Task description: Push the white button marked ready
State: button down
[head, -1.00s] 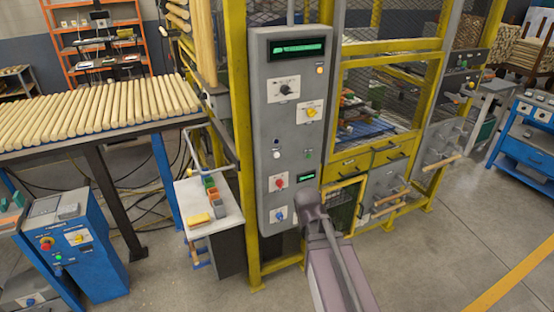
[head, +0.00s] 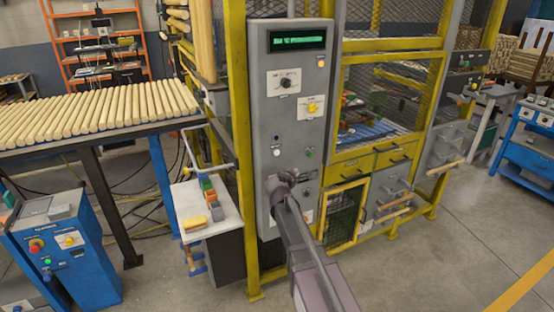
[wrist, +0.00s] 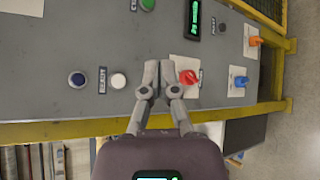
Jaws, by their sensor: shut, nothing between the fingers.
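The white button (wrist: 118,80) is on a grey control panel (wrist: 60,35), left of my gripper (wrist: 159,72) in the wrist view. A small dark label (wrist: 103,80) stands between it and a dark blue button (wrist: 77,79); its lettering is too small to read surely. In the head view the white button (head: 277,152) is on the lower left of the panel face, below the dark one. My gripper (head: 279,180) is just below it there, in front of the panel. The fingers are shut and empty, apart from the white button, closer to a red knob (wrist: 188,77).
A green button (wrist: 147,4), a small display (wrist: 194,18), an orange knob (wrist: 254,41) and a blue knob (wrist: 240,81) share the panel. Yellow frame posts (head: 238,130) flank it. A small table with coloured blocks (head: 210,195) stands at left.

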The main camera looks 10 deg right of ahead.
jog(key=shift+w+a+r+n+t, duration=0.15)
jog(key=shift+w+a+n+t, duration=0.2)
jog(key=shift+w+n, duration=0.2)
jog(key=shift+w+a+r+n+t, duration=0.15)
jog(key=shift+w+a+n+t, duration=0.1)
jog(key=shift+w+a+n, duration=0.25)
jog(key=shift+w+a, duration=0.4)
jog(key=shift+w, duration=1)
jog(key=shift+w+a, duration=0.45)
jog(key=shift+w, duration=0.9)
jog(key=shift+w+a, duration=0.4)
jog(key=shift+w, duration=1)
jog(key=shift+w+a, duration=0.25)
jog(key=shift+w, duration=0.5)
jog(key=shift+s, duration=0.1)
jog(key=shift+s+d, duration=0.25)
jog(key=shift+s, duration=0.45)
jog(key=shift+s+d, duration=0.25)
jog(key=shift+s, duration=0.55)
jog(key=shift+s+d, duration=0.3)
jog(key=shift+s, duration=0.45)
jog(key=shift+s+d, duration=0.25)
jog(key=shift+s, duration=0.55)
